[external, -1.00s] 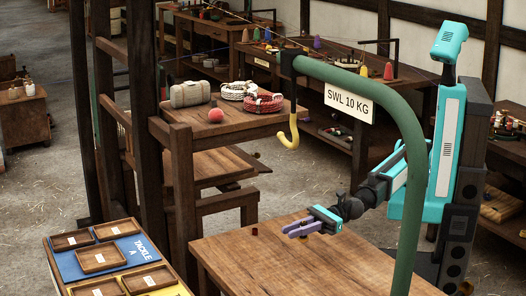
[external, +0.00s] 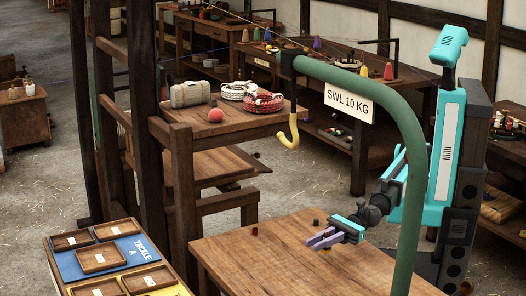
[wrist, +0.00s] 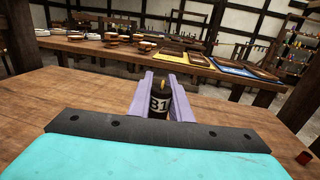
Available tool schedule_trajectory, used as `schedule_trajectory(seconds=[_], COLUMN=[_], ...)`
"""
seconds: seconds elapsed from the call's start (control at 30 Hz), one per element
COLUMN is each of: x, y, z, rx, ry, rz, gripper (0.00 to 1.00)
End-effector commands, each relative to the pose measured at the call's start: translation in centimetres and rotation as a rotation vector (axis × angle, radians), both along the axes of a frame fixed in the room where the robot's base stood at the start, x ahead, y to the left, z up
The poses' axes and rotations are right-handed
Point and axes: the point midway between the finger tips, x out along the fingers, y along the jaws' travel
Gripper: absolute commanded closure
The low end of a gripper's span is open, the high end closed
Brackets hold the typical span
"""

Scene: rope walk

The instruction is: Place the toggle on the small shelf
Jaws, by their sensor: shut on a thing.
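My gripper (external: 314,243) has purple fingers and is shut above the right part of the wooden table. In the wrist view it grips an upright dark cylinder (wrist: 160,101) with a white label and a yellowish top between the fingers (wrist: 182,102). In the external view the cylinder is mostly hidden by the fingers. No other thing looks clearly like a toggle, and I cannot tell for sure that this is it. A raised wooden shelf (external: 240,127) stands at the left beyond the table, with a lower wooden shelf (external: 207,167) under it; I cannot tell which is the small shelf.
The upper shelf bears a bag (external: 190,94), a red ball (external: 215,115) and rope coils (external: 264,103). A yellow hook (external: 290,137) hangs from a green post (external: 405,120). Trays (external: 101,257) stand at lower left.

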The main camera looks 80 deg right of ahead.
Motion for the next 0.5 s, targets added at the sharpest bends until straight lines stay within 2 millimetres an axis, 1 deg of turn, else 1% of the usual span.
schedule_trajectory(seconds=[0.03, 0.1, 0.2, 0.5], x=[0.0, 0.0, 0.0, 0.0], y=[0.0, 0.0, 0.0, 0.0], z=[-1.0, -1.8, -2.6, -2.6], rx=[-0.002, -0.002, -0.001, 0.0], ry=[-0.001, -0.001, 0.0, 0.0], rz=[0.0, 0.0, 0.0, 0.0], gripper=[1.0, 1.0, 1.0, 1.0])
